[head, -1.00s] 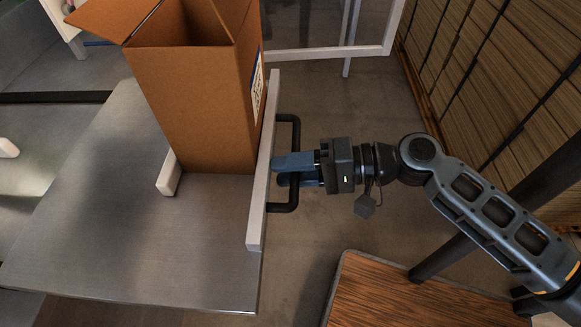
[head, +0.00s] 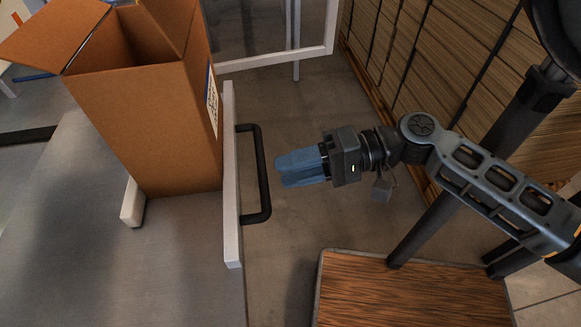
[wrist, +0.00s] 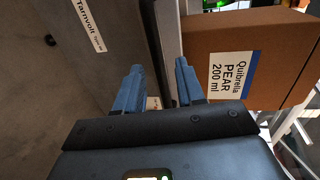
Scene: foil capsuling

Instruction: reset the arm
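My gripper (head: 279,170) hangs in the air right of a black handle (head: 263,172), with a small gap between its blue fingertips and the handle. In the wrist view the two blue fingers of my gripper (wrist: 158,75) stand apart, so it is open, and nothing shows held between them. My arm reaches in from the right side of the head view.
The handle is fixed to a white rail (head: 231,190) along the edge of a grey metal table (head: 185,270). An open cardboard box (head: 150,130) stands there; its label (wrist: 230,75) reads "Quibrella PEAR 200 ml". Stacked cardboard (head: 430,90) lines the back right.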

